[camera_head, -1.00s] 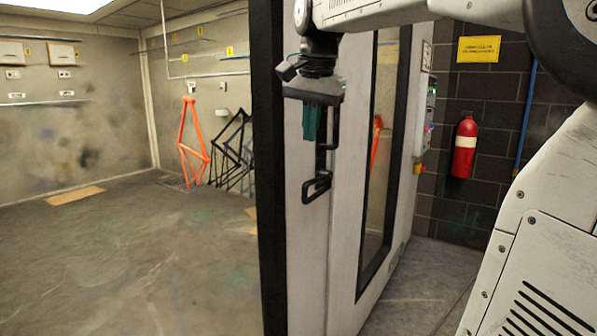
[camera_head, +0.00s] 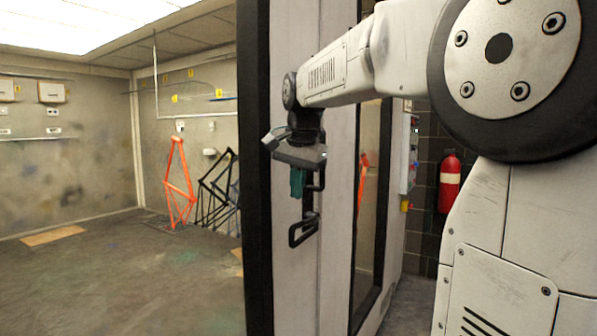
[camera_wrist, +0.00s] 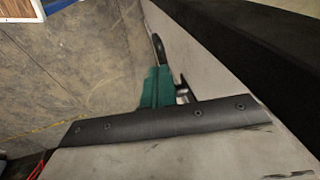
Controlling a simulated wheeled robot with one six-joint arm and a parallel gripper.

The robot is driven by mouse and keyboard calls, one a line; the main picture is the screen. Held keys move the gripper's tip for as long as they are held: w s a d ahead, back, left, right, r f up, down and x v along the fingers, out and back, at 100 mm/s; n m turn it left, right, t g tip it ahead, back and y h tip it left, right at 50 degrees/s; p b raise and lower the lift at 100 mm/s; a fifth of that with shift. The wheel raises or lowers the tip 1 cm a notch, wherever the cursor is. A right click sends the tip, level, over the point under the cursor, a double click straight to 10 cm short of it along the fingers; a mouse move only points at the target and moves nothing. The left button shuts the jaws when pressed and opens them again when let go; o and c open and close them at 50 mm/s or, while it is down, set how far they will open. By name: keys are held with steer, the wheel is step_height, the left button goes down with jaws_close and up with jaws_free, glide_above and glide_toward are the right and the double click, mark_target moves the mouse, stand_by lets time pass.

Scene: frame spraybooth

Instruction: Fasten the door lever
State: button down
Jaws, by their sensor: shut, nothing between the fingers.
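The booth door (camera_head: 285,268) is a pale panel with a wide dark edge strip, standing in the middle of the head view. On its face is a black lever (camera_head: 304,230) with a squared loop at its lower end. My gripper (camera_head: 297,184) points down close in front of the door, just above that loop and beside the lever's upright part. Its teal fingers (camera_wrist: 155,88) are shut with nothing between them. In the wrist view a dark curved piece and a small fitting show right behind the fingers. I cannot tell whether the fingers touch the lever.
The booth floor (camera_head: 120,270) left of the door is largely clear, with a flat cardboard piece (camera_head: 53,236). An orange bike frame (camera_head: 178,185) and black frames stand at the back wall. A red fire extinguisher (camera_head: 449,183) hangs on the right wall behind my arm.

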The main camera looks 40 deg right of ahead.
mark_target(294, 225)
steer(key=x, duration=0.7)
steer(key=shift+f, duration=0.1)
steer(key=shift+f, duration=0.1)
